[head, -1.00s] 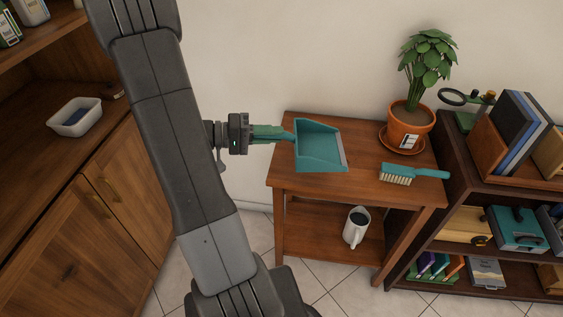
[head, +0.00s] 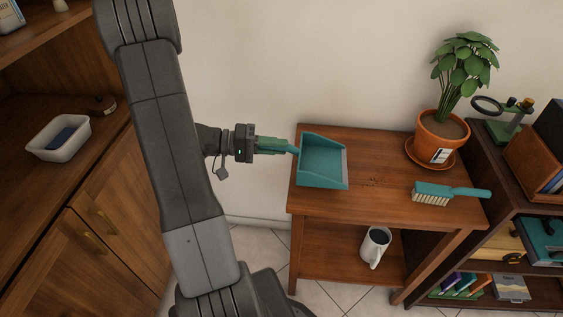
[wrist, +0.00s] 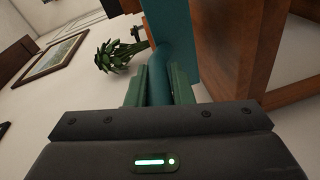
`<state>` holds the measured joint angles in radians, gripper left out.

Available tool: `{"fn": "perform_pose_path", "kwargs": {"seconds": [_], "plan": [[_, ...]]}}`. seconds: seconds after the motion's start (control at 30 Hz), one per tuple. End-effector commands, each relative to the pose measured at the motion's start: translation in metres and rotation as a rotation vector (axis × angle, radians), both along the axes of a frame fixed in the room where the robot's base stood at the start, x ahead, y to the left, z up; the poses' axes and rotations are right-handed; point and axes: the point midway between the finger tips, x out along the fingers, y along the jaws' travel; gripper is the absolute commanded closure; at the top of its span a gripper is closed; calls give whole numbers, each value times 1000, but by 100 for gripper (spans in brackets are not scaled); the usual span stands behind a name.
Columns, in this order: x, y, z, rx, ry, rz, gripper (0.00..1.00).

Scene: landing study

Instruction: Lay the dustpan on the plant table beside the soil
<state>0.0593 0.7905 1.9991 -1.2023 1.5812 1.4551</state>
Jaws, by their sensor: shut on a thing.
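My gripper (head: 284,147) is shut on the handle of the teal dustpan (head: 322,163). In the wrist view the gripper's green fingers (wrist: 158,82) close on the teal handle, and part of the dustpan (wrist: 175,40) extends beyond them. In the head view the pan overlaps the left part of the wooden plant table (head: 385,208); I cannot tell whether it touches the top. Faint dark specks, possibly the soil, lie on the table right of the pan. A potted plant (head: 440,138) stands on a saucer at the table's back right.
A teal brush (head: 435,193) lies at the table's right front. A white mug (head: 375,246) stands on the lower shelf. A dark bookshelf (head: 480,195) adjoins on the right. A wooden cabinet (head: 105,235) with a white tub (head: 40,148) is on the left. The wall is close behind.

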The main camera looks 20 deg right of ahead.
Motion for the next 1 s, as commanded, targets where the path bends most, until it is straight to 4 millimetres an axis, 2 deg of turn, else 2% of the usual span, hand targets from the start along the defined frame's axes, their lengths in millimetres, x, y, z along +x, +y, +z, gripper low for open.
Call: {"fn": "perform_pose_path", "kwargs": {"seconds": [0.27, 0.5, 0.87, 0.9, 1.0], "plan": [[0, 0, -22, 1, 2, 1, 100], [0, 0, -50, 0, 1, 1, 100], [0, 0, -54, 0, -1, 1, 100], [0, 0, -53, 0, -1, 1, 76], [0, 0, -52, 0, -1, 1, 58]]}}
